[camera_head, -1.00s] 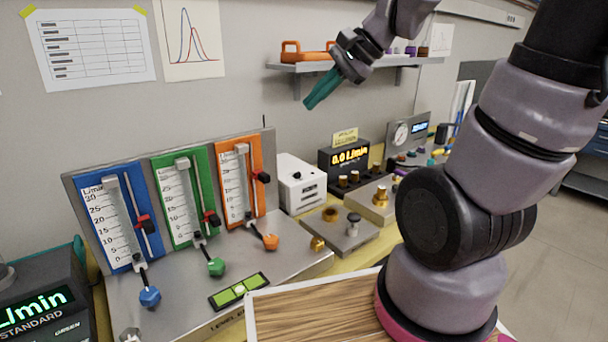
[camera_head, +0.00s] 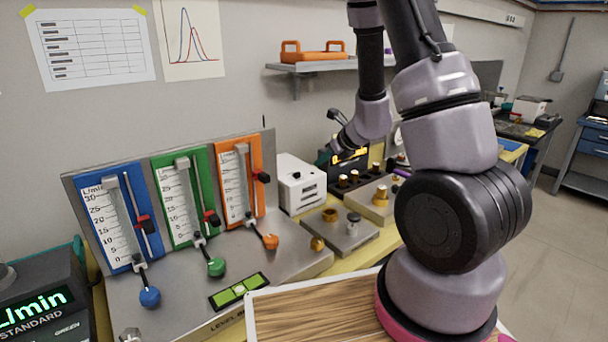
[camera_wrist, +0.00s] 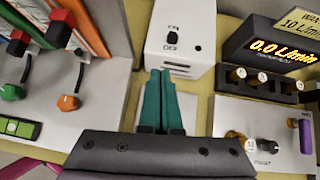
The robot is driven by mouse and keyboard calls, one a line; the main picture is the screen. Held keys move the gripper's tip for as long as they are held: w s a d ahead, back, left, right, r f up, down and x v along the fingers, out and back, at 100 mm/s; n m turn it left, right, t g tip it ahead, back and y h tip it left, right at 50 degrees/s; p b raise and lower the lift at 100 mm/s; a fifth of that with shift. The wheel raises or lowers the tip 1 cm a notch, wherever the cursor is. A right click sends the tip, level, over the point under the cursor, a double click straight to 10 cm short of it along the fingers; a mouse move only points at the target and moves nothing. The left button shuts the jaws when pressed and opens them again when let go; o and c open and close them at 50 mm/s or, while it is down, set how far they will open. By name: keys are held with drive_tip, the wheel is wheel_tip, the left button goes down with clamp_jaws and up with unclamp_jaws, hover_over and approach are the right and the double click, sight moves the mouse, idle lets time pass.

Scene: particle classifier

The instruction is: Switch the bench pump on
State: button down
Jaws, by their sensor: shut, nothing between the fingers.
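The white box, which looks like the bench pump, stands on the bench right of the orange flow panel in the head view (camera_head: 301,190). In the wrist view the white box (camera_wrist: 190,22) is at the top middle. A small black switch (camera_wrist: 171,38) sits on its top face between ON and OFF marks. I cannot tell which way the switch is set. My gripper (camera_wrist: 160,76) has teal fingers, shut and empty, pointing at the box's near side below the switch, seemingly apart from it. In the head view my gripper (camera_head: 325,156) is small and partly dark, right of and above the box.
A black display (camera_wrist: 276,55) reading 0.0 L/min stands right of the box. A grey plate with knobs (camera_wrist: 262,135) lies before it. The blue (camera_head: 103,215), green (camera_head: 183,195) and orange (camera_head: 236,180) flow panels stand left. A shelf (camera_head: 318,66) hangs above.

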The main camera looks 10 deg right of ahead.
sight(299, 177)
drive_tip(key=shift+w+d+f+m+h, duration=0.15)
drive_tip(key=shift+d+f+m+h, duration=0.3)
drive_tip(key=shift+d+f, duration=0.4)
drive_tip(key=shift+a+f, duration=0.1)
drive_tip(key=x, duration=1)
drive_tip(key=shift+w, duration=0.1)
drive_tip(key=shift+w+a, duration=0.3)
drive_tip(key=shift+w, duration=0.3)
drive_tip(key=shift+w+a, duration=0.25)
drive_tip(key=shift+w, duration=0.35)
drive_tip(key=shift+w+a, duration=0.3)
drive_tip(key=shift+w, duration=0.35)
